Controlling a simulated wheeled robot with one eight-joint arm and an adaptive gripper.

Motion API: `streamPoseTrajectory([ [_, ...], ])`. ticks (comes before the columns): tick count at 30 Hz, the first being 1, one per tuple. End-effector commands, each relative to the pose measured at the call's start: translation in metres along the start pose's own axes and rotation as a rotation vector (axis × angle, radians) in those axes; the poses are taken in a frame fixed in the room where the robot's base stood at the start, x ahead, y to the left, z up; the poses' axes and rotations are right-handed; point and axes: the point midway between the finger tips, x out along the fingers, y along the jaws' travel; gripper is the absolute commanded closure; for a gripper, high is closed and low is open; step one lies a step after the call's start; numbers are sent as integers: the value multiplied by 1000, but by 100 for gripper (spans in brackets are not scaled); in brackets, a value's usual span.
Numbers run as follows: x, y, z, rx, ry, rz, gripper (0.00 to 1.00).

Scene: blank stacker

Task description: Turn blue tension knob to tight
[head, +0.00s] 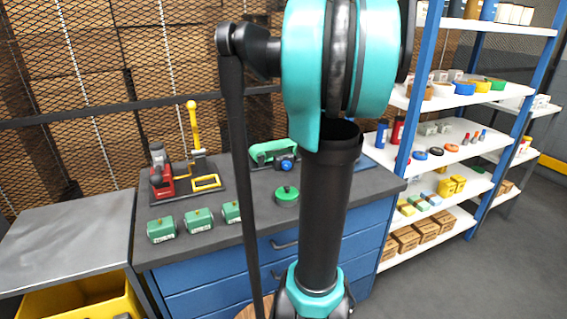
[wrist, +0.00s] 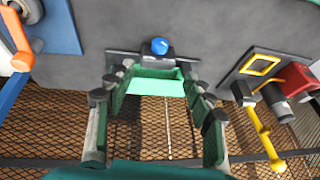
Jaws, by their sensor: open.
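The blue knob (head: 287,165) sits on the front of a green-topped fixture (head: 270,150) at the back of the dark bench, partly behind my arm in the head view. In the wrist view the blue knob (wrist: 160,46) shows just beyond the fingertips, above the pale green part of the fixture (wrist: 156,87). My gripper (wrist: 156,75) is open, with its fingers spread left and right of that green part in the picture. The knob is not between the fingertips. I cannot make out my gripper in the head view. Any markings on the knob are too small to read.
A red device with a yellow lever (head: 194,130) stands left of the fixture. Green blocks (head: 199,220) and a round green piece (head: 287,195) lie in front. A shelf rack (head: 460,90) stands right. Wire mesh (head: 90,70) rises behind the bench. An orange handle (wrist: 17,38) shows in the wrist view.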

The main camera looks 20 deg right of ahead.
Motion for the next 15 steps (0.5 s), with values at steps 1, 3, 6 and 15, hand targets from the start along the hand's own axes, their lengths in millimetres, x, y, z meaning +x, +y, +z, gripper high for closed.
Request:
streamPoseTrajectory([
  [1,6,0,0,-2,0,0,47],
  [3,18,-1,0,-3,-1,0,47],
  [6,37,-1,0,-3,-1,0,47],
  [15,97,-1,0,-2,-1,0,47],
])
